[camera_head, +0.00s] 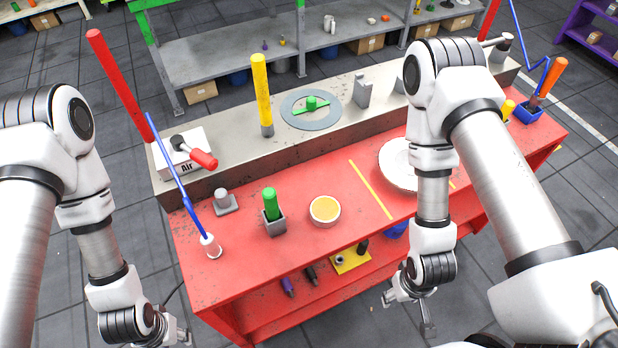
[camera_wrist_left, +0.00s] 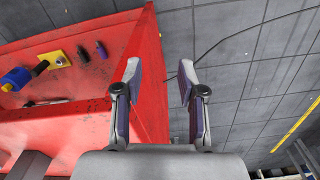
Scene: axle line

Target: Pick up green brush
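The green brush (camera_head: 270,203) stands upright in a small grey holder (camera_head: 276,227) on the red table, left of the middle in the head view. Only its green handle shows; its lower end is hidden in the holder. My left gripper (camera_head: 180,340) is at the bottom edge of the head view, in front of the table's left end and well apart from the brush. In the left wrist view (camera_wrist_left: 159,72) its two fingers are spread with nothing between them. My right gripper (camera_head: 409,312) hangs in front of the table with its fingers apart and empty.
A round tin with orange content (camera_head: 325,209) sits right of the holder. A clear cup with a blue stick (camera_head: 211,246) and a small grey block (camera_head: 225,203) stand to its left. A white plate (camera_head: 396,165) lies further right. A grey raised ledge (camera_head: 235,150) runs behind.

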